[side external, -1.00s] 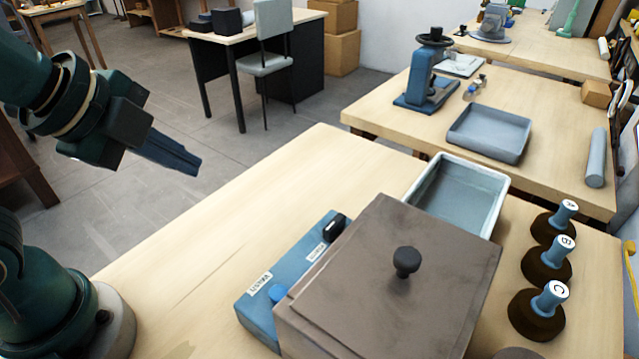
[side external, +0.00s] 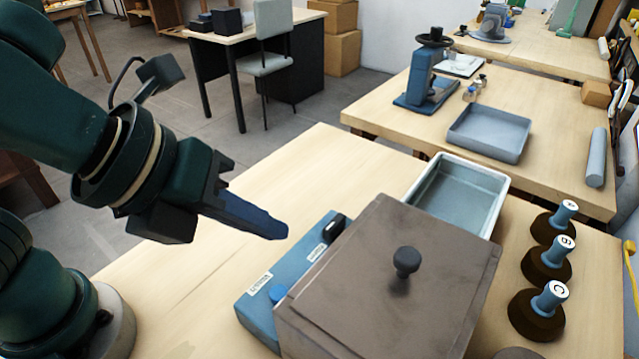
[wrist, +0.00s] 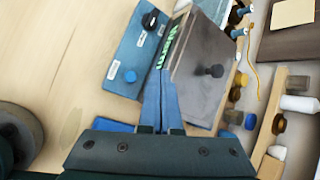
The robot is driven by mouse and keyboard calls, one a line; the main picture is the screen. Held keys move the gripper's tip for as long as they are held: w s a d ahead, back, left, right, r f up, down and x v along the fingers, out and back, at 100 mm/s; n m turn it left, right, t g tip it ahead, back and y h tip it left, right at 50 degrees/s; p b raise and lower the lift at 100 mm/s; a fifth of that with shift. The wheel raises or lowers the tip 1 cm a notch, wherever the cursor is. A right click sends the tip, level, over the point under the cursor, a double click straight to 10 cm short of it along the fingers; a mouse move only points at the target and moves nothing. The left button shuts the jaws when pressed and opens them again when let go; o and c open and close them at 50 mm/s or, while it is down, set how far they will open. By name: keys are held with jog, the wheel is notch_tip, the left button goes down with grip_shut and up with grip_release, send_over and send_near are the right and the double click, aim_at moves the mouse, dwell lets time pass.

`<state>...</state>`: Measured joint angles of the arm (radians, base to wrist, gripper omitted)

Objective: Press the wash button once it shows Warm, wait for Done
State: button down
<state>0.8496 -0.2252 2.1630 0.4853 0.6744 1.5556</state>
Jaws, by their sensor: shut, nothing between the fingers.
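The blue control panel (side external: 262,318) sits on the table along the left side of a brown lidded box (side external: 400,270). A round blue button (side external: 278,293) is at its near end, with a black knob (side external: 334,228) at its far end. The button also shows in the wrist view (wrist: 130,76). Green lit characters (wrist: 169,46) show beside the panel in the wrist view, too blurred to read. My gripper (side external: 284,233) is shut and empty, raised above the table left of the panel. Its tips appear right of the button in the wrist view (wrist: 163,73).
The box lid has a dark round knob (side external: 406,261). A pale tray (side external: 460,190) stands behind the box. Blue-handled pieces marked with letters (side external: 549,298) stand in a row on the right. The table left of the panel is clear.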

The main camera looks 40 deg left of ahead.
aim_at(274, 297)
jog(key=shift+f, duration=4.4)
jog(key=shift+f, duration=0.45)
jog(key=shift+f, duration=0.45)
jog(key=shift+r, duration=0.9)
jog(key=shift+r, duration=2.55)
